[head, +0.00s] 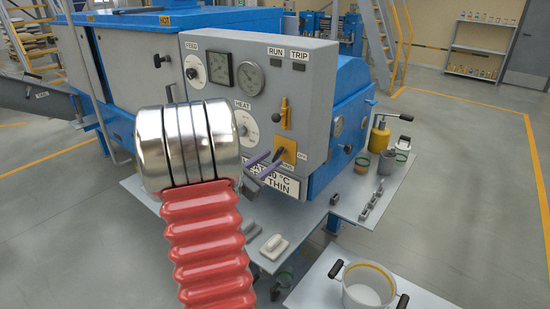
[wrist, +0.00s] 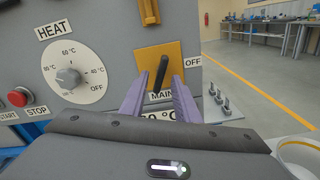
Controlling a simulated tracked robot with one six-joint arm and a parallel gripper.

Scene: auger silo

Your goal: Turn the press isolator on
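A yellow isolator plate (wrist: 188,57) with a black lever handle (wrist: 163,70) is on the grey panel, with "MAIN" lettering below and "OFF" at its right. The rest of its lettering is hidden. The handle stands nearly upright in the wrist view, its top leaning slightly right. In the head view the plate (head: 289,146) is at the panel's lower right. My gripper (wrist: 159,82) is open, with one purple finger on each side of the handle. I cannot tell whether either finger touches it. The gripper also shows in the head view (head: 262,168), just left of and below the plate.
The HEAT dial (wrist: 68,78) and red STOP button (wrist: 18,97) are to the left. A shelf (head: 371,187) with cans and small levers is at the right, and a white pot (head: 367,294) stands in front.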

